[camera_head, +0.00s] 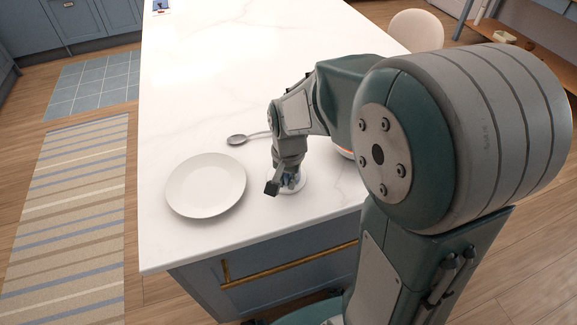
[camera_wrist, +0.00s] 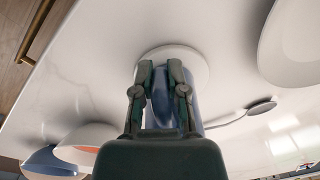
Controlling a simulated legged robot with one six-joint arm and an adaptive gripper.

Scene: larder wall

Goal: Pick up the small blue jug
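The small blue jug (camera_wrist: 161,92) shows between and behind the fingers of my gripper (camera_wrist: 160,66) in the wrist view. It stands on or over a round white saucer-like disc (camera_wrist: 196,60). In the head view only small bits of the jug (camera_head: 291,177) show beside my gripper (camera_head: 281,186), above the white disc (camera_head: 296,187) near the counter's front edge. The fingers are partly drawn together, one on each side of a blue part of the jug. Whether they press on it is not clear. Much of the jug is hidden by the gripper.
A white plate (camera_head: 206,185) lies left of the jug, and a spoon (camera_head: 238,140) lies behind it. In the wrist view, a pale bowl with an orange patch (camera_wrist: 88,143) and a blue vessel (camera_wrist: 46,162) stand lower left.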

